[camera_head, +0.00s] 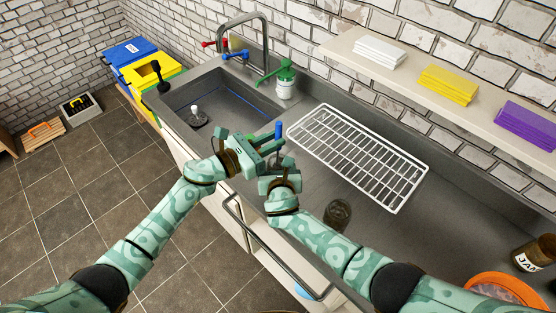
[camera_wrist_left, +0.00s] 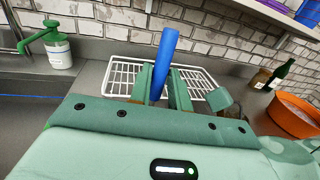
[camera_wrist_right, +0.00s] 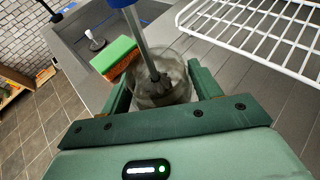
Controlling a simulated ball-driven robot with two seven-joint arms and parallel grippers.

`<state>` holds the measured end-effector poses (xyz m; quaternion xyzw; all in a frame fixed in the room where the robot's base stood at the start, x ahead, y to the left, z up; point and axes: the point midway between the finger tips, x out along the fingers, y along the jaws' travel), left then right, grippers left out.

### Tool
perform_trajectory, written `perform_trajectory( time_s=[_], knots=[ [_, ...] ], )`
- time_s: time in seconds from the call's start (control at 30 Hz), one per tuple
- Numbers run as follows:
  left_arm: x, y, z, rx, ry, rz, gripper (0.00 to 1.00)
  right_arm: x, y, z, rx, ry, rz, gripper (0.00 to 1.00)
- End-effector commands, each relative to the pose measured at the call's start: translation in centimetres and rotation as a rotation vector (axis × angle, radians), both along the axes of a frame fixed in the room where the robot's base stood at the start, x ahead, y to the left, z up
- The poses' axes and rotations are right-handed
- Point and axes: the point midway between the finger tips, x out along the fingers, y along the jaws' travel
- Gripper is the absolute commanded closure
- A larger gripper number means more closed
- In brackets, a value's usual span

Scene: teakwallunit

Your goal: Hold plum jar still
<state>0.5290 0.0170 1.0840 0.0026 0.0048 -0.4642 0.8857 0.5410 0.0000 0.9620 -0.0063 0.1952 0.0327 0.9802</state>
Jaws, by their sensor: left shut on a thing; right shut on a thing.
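My right gripper (camera_head: 284,166) is shut on a clear glass jar (camera_wrist_right: 176,88), which shows between its fingers in the right wrist view. No label is visible on this jar, so I cannot tell that it is the plum one. My left gripper (camera_head: 268,146) is shut on the blue handle (camera_head: 278,131) of a brush, which also shows upright in the left wrist view (camera_wrist_left: 165,55). The brush's grey shaft (camera_wrist_right: 145,45) runs down into the jar mouth, with its dark head inside. The fingers hide most of the jar in the head view.
A green-and-orange sponge (camera_wrist_right: 117,58) lies beside the held jar. A white wire rack (camera_head: 360,157), a second glass jar (camera_head: 338,214), a labelled jam jar (camera_head: 534,256) and an orange tub (camera_head: 500,287) are on the counter. The sink (camera_head: 220,98) is at the left.

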Motion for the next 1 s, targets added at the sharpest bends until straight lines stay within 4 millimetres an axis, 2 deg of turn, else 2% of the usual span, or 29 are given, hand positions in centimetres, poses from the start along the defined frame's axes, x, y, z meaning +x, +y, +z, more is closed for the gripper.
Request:
perform_trajectory(
  time_s=[0.1,0.4,0.73,1.0],
  knots=[
    [-0.6,0.0,-0.1,0.0,0.001,-0.001,1.0,0.0,0.0,0.0,0.0,-0.001,0.0,0.5],
    [0.1,-1.2,0.0,0.0,0.001,-0.001,1.0,0.0,0.0,0.0,0.0,-0.001,0.0,0.5],
    [0.9,0.2,-0.2,0.002,0.001,0.0,1.0,0.0,0.0,0.0,0.0,-0.001,0.0,0.5],
    [-0.5,0.3,-0.1,0.001,0.002,-0.001,1.0,0.0,0.0,0.0,0.0,-0.001,0.0,0.5]
  ],
)
